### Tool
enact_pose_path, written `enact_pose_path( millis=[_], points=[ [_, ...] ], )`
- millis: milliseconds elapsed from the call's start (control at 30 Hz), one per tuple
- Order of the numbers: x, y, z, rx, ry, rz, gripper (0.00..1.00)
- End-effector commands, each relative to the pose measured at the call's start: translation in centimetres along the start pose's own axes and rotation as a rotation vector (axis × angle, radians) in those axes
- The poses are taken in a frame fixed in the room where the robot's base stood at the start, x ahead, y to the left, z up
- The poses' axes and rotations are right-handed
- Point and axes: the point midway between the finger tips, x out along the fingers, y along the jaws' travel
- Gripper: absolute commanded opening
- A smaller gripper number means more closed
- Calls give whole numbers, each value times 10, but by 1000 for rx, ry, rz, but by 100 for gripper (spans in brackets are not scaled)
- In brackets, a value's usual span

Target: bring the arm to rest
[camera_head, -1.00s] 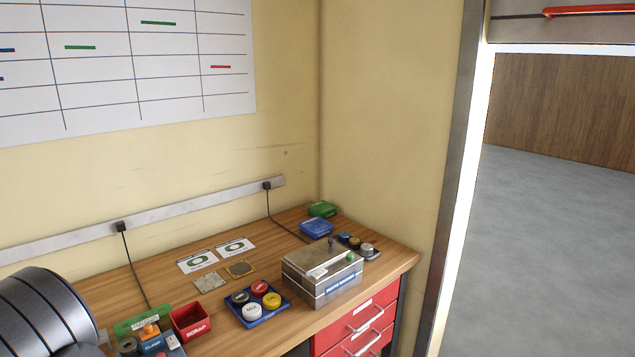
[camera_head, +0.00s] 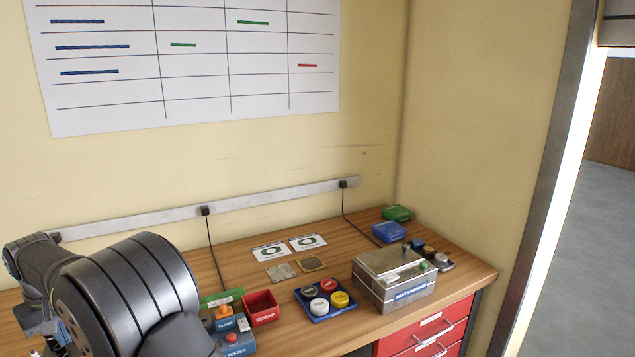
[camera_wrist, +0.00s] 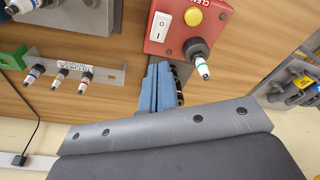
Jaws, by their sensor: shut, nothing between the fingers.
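My gripper (camera_wrist: 163,88) shows in the wrist view as blue and dark fingers at the picture's middle. It is shut with nothing between the fingers. A red box (camera_wrist: 168,47) with a yellow button, a white rocker switch and a nozzle lies just beyond the fingertips in the picture; whether they touch I cannot tell. In the head view my arm fills the lower left, and the gripper itself cannot be made out there.
The wrist view shows a metal rack (camera_wrist: 108,74) with several white-tipped nozzles at left. On the wooden bench (camera_head: 230,262) stand a red scrap bin (camera_head: 262,308), a blue tray (camera_head: 312,313) with round caps and a metal box (camera_head: 385,291). A blue tester (camera_head: 238,344) is near my arm.

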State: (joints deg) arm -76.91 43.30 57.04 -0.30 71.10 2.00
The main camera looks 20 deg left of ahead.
Motion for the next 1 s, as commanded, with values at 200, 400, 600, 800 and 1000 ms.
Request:
enact_pose_path(
  millis=[200,400,600,800,1000],
  points=[
    [3,0,1,0,-1,0,0],
    [28,0,4,0,-2,0,0],
    [55,0,8,0,-1,0,0],
    [69,0,10,0,0,0,0],
    [69,0,10,0,0,0,0]
  ],
)
